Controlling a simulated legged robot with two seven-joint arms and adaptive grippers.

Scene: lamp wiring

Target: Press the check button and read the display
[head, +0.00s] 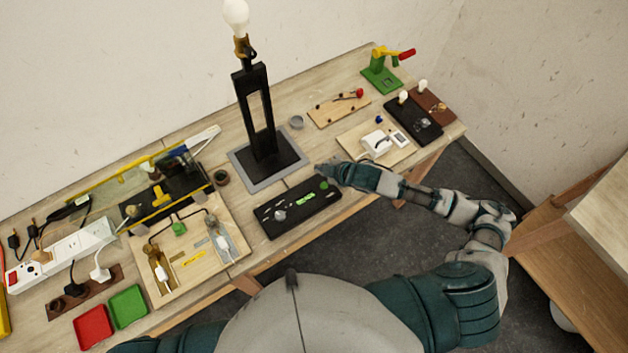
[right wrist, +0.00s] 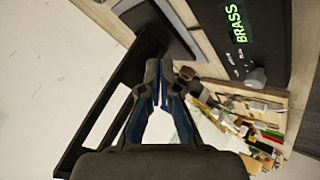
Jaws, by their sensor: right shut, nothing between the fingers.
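A black tester box (head: 290,217) lies near the front edge of the table. Its lit green display (head: 306,199) is too small to read in the head view. In the right wrist view the display (right wrist: 238,22) reads "BRASS" in green letters. A grey knob (head: 280,215) sits on the box, and a round green button (head: 324,184) is at its right end. My right gripper (head: 325,168) is just behind the button. It also shows in the right wrist view (right wrist: 161,82), shut and empty. I cannot tell whether it touches the button. My left gripper is out of view.
A black lamp stand (head: 258,110) with a bulb rises from a grey-edged mat behind the box. A wooden wiring board (head: 190,285) and red and green trays (head: 127,306) are on the left. A white device (head: 376,143) stands on a board to the right.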

